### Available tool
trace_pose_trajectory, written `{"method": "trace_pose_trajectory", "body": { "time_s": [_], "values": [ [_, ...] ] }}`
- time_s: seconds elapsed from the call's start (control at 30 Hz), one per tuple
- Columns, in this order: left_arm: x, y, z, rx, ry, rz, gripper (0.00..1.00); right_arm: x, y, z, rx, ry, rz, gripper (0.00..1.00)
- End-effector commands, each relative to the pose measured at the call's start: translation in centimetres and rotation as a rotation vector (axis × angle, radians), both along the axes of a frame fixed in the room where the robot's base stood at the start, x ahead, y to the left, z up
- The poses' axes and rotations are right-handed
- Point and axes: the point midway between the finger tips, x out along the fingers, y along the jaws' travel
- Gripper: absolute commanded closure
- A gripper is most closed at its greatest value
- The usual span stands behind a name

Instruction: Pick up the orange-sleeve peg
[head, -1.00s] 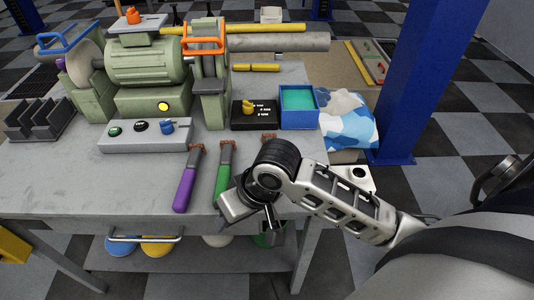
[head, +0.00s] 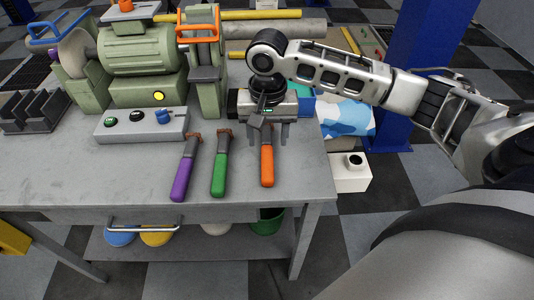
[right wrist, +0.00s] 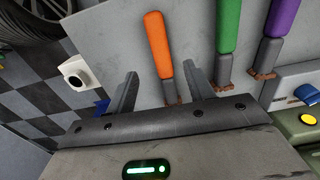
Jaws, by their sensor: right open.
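The orange-sleeve peg (head: 267,165) lies on the grey workbench, its sleeve toward the front edge. It is the rightmost of three similar pegs. My right gripper (head: 268,140) is open above its far end, with one finger on each side of it in the picture. In the right wrist view the orange sleeve (right wrist: 159,45) points away, and its metal end lies between the open fingers (right wrist: 158,95); contact cannot be told. My left gripper is not in view.
A green-sleeve peg (head: 221,166) and a purple-sleeve peg (head: 184,170) lie to the left. Behind them are a control box (head: 142,124) and a green bench grinder (head: 145,65). The workbench (head: 300,185) is clear toward its front right corner.

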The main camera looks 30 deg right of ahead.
Motion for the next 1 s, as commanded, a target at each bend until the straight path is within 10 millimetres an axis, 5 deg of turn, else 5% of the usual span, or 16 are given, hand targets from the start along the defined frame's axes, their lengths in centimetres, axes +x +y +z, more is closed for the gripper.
{"method": "trace_pose_trajectory", "body": {
  "time_s": [0.6, 0.93, 1.0],
  "values": [
    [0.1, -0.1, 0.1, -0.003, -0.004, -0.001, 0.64, 0.2, -0.1, -7.5, 0.001, 0.001, 0.002, 0.47],
    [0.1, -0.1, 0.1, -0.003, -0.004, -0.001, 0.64, 0.2, -0.1, -8.3, 0.001, -0.003, 0.003, 0.47],
    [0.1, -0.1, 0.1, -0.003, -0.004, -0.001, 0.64, 0.2, -0.1, -8.3, 0.001, -0.003, 0.003, 0.64]
  ]
}}
